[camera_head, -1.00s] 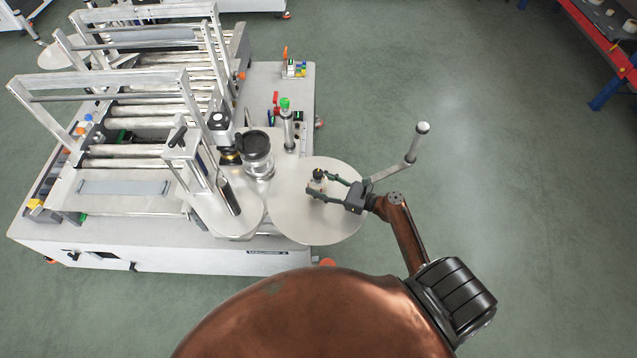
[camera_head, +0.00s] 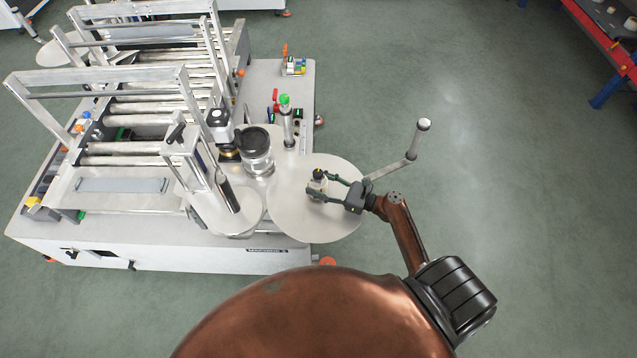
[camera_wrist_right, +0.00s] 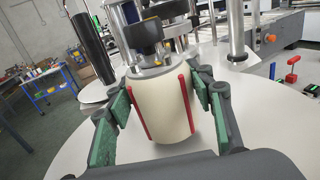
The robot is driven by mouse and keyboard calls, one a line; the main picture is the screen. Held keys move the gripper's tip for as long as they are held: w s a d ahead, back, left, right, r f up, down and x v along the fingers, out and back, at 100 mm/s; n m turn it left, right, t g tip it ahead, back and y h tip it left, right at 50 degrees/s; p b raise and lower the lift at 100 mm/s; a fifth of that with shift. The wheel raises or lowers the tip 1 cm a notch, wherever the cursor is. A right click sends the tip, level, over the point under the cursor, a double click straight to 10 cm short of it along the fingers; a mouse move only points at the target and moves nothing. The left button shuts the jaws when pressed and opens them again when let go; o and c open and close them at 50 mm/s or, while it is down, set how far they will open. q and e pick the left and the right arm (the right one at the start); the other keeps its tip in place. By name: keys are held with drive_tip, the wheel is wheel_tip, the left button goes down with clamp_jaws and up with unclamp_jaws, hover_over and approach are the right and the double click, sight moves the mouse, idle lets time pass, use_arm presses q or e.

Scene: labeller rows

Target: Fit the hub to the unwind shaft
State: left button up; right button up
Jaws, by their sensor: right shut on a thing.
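The hub (camera_wrist_right: 162,105) is a cream cylinder with red strips along its side, upright in the right wrist view. A metal collar and a black knob (camera_wrist_right: 146,36) show at its upper end. In the head view the hub (camera_head: 317,186) is small, over the large pale disc (camera_head: 290,222). My right gripper (camera_head: 315,185) is shut on the hub, with one green-and-black finger on each side. The unwind shaft cannot be made out apart from the hub, so I cannot tell whether the hub sits around it. My left gripper is not in view.
A smaller disc (camera_head: 235,218), a dark-topped cylinder (camera_head: 256,150) and a green-topped post (camera_head: 285,120) stand close by on the machine. A crank-like metal arm (camera_head: 412,155) rises right of the gripper.

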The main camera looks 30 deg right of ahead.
drive_tip(key=shift+f+b, duration=0.6)
drive_tip(key=shift+f, duration=0.25)
drive_tip(key=o, duration=1.5)
drive_tip(key=v, duration=1.2)
